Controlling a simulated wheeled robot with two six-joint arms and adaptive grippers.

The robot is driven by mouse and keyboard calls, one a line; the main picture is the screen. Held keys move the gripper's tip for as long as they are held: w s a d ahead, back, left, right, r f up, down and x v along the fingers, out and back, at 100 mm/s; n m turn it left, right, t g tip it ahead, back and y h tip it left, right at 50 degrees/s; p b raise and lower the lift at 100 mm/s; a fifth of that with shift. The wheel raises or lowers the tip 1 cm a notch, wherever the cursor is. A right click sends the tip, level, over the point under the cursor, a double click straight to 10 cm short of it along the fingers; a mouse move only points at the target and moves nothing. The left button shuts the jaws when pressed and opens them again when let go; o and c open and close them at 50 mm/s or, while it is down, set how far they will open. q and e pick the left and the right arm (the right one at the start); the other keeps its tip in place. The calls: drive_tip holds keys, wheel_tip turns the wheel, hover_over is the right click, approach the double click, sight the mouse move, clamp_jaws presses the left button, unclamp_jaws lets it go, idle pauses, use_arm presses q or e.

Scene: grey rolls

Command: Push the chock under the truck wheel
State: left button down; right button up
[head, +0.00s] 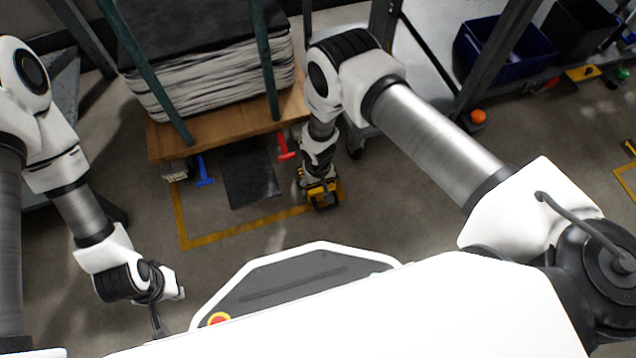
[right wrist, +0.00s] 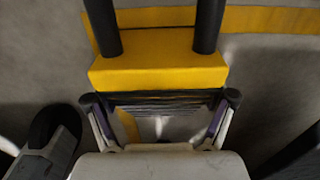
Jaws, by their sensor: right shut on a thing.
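The yellow and black chock (head: 326,203) is near the floor, in front of the truck's right side. In the right wrist view the chock's yellow block (right wrist: 160,72) carries two dark upright bars. My right gripper (head: 318,184) is shut on the chock; its fingertips are partly hidden. The truck (head: 165,143) is a wooden platform with green posts and a stack of grey sheets. A small pale wheel or caster (head: 175,172) shows under its front left corner; other wheels are hidden or unclear. My left gripper (head: 158,318) hangs low at the left, away from the truck; its fingers are unclear.
A blue T-shaped piece (head: 204,172), a red one (head: 286,147) and a dark mat (head: 250,177) are at the truck's front edge. Yellow tape (head: 225,234) marks the floor. A metal rack with a blue bin (head: 500,52) stands at right. Floor in front is clear.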

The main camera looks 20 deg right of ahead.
drive_tip(key=shift+f, duration=0.1)
drive_tip(key=o, duration=1.4)
